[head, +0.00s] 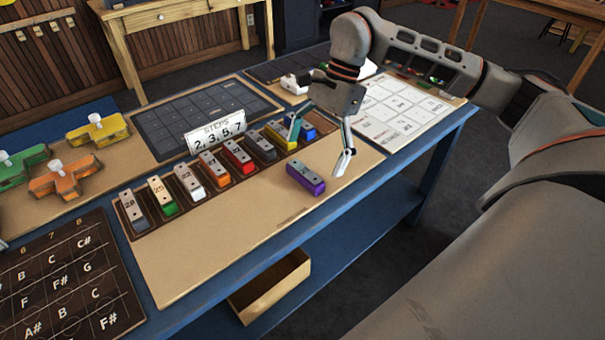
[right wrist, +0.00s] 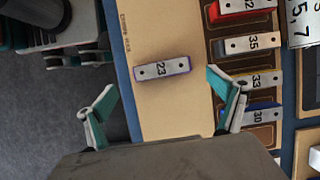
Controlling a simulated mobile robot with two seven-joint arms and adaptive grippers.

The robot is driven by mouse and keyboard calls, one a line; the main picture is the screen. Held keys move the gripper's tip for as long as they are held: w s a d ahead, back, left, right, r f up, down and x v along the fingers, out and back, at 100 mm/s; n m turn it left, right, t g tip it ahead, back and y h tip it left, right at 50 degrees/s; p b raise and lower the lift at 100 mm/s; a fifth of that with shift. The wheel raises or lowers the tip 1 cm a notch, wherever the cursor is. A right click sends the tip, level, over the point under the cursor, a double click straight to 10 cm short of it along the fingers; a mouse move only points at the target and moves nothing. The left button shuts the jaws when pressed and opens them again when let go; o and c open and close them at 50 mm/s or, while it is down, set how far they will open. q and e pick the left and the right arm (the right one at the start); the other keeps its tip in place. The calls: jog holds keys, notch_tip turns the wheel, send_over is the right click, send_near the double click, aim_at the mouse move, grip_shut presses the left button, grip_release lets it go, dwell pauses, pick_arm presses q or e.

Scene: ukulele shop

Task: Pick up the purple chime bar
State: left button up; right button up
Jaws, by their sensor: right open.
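The purple chime bar (head: 305,178) lies on the bare tan mat in front of the row of chime bars. In the right wrist view the purple chime bar (right wrist: 162,69) has a silver top plate marked 23 and lies ahead of my fingers, crosswise between their lines. My right gripper (head: 322,145) is open and empty, above and just behind the bar in the head view. Its spread fingers also show in the right wrist view (right wrist: 160,100), apart from the bar. My left gripper is not in view.
A dark rack (head: 138,233) holds several coloured chime bars close behind the purple one; the yellow bar (head: 280,136) and blue bar (head: 308,125) are near my fingers. A "STEPS 2, 3, 5, 7" sign (head: 216,135) stands behind. The tan mat (head: 215,262) is clear in front.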

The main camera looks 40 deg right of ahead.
aim_at(305, 171)
jog(key=x, duration=0.5)
jog(key=shift+w+a, duration=0.15)
jog(key=shift+a, duration=0.2)
jog(key=c, duration=1.2)
